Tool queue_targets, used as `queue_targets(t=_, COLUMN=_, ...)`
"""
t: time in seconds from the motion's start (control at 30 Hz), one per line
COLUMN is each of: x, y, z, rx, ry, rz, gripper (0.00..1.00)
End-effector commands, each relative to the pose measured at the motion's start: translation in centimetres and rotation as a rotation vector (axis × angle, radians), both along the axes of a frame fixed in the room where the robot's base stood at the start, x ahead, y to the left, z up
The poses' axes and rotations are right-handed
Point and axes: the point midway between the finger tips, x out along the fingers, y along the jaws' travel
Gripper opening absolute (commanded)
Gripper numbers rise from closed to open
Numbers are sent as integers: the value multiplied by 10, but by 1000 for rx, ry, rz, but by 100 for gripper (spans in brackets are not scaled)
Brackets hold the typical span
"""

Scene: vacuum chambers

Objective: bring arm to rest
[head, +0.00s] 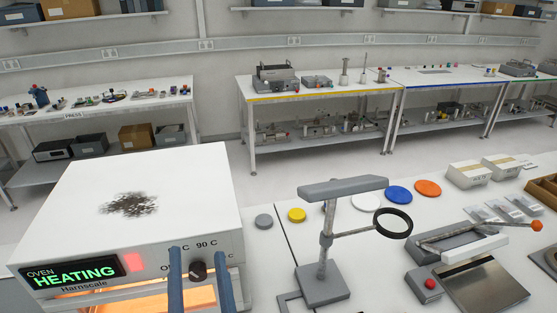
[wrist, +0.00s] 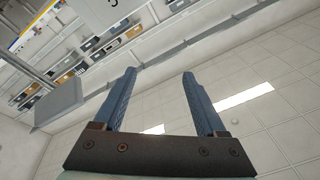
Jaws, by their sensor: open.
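My gripper (head: 198,278) shows at the bottom of the head view as two blue fingers standing up, in front of the white oven. In the wrist view my gripper (wrist: 156,82) has its two blue fingers spread wide apart with nothing between them. It is open and empty. Beyond the fingers, the wrist view shows the wall and ceiling at a slant. The rest of my arm is out of sight in the head view.
The oven (head: 140,195) reads HEATING and glows orange inside. Right of it stand a grey stand (head: 325,250) with a black ring (head: 393,223), coloured discs and a lever device (head: 480,265). Benches (head: 320,92) line the back wall, with open floor before them.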

Motion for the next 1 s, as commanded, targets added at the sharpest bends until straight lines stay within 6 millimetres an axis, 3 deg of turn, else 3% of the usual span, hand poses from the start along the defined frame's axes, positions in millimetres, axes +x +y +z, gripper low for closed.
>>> queue_targets(t=0.03, x=12, y=-6, z=45, rx=-42, ry=-88, rz=-23, gripper=74)
queue_targets(t=0.17, x=23, y=-26, z=141, rx=-167, ry=-263, rz=-109, gripper=74)
queue_targets(t=0.3, x=12, y=-55, z=238, rx=-289, ry=-431, rz=-244, gripper=74)
queue_targets(t=0.4, x=-6, y=-77, z=297, rx=-356, ry=-525, rz=-355, gripper=74)
queue_targets(t=0.5, x=-28, y=-97, z=340, rx=-401, ry=-594, rz=-456, gripper=74)
queue_targets(t=0.6, x=-45, y=-110, z=367, rx=-425, ry=-635, rz=-527, gripper=74)
queue_targets(t=0.7, x=-54, y=-117, z=380, rx=-437, ry=-653, rz=-566, gripper=74)
queue_targets(t=1.0, x=-57, y=-119, z=383, rx=-441, ry=-658, rz=-577, gripper=74)
